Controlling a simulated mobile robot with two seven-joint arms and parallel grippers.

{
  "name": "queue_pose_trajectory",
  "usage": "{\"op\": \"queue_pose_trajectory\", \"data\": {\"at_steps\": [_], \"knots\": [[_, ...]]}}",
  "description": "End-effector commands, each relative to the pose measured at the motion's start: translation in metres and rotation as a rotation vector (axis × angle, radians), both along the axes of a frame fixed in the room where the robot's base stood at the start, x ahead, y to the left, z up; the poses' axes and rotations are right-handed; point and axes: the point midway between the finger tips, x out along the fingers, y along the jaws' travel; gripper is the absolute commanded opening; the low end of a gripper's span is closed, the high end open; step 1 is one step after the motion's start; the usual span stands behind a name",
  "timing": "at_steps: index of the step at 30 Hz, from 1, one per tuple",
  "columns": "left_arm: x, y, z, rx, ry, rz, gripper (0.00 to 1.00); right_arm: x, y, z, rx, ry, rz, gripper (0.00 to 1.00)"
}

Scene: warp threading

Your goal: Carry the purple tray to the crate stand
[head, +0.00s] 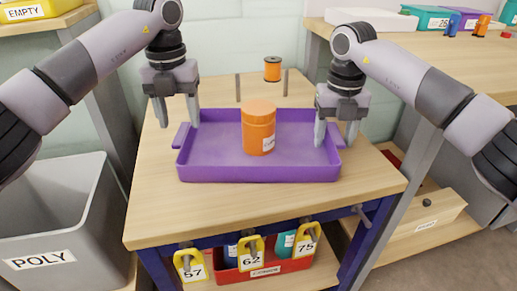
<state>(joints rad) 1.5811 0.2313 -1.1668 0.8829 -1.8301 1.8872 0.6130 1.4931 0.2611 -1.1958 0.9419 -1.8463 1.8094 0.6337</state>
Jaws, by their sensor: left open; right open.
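The purple tray (215,173) lies flat on a wooden table, with a handle at its left end and one at its right end. An orange jar (258,133) with a lid and a white label stands upright in it. My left gripper (178,123) is open at the tray's left end, its fingers near the left handle. My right gripper (335,143) is open at the tray's right end, its fingers near the right handle. Whether the fingers touch the tray I cannot tell. I cannot make out a crate stand for certain.
An orange spool (272,69) stands behind the tray between two thin upright posts. A grey bin marked POLY (40,258) is at the left. A bench (440,55) stands at the right. The table's front strip is clear.

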Motion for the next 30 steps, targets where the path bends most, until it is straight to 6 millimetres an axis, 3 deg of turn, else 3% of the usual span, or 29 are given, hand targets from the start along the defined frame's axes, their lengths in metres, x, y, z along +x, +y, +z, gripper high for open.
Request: {"op": "queue_pose_trajectory", "data": {"at_steps": [6,12,17,30], "knots": [[0.0,0.0,0.048,0.0,-0.003,0.002,0.58,0.0,0.0,0.0,0.0,0.0,0.0,0.58],[0.0,0.0,0.068,0.002,0.0,0.002,0.58,0.0,0.0,0.0,0.0,0.0,0.0,0.58],[0.0,0.001,0.072,0.001,0.001,0.001,0.58,0.0,0.0,0.007,0.001,-0.002,0.0,0.58],[0.0,0.0,0.071,0.001,0.001,0.001,0.58,0.0,0.001,0.095,0.0,-0.003,0.0,0.58]]}}
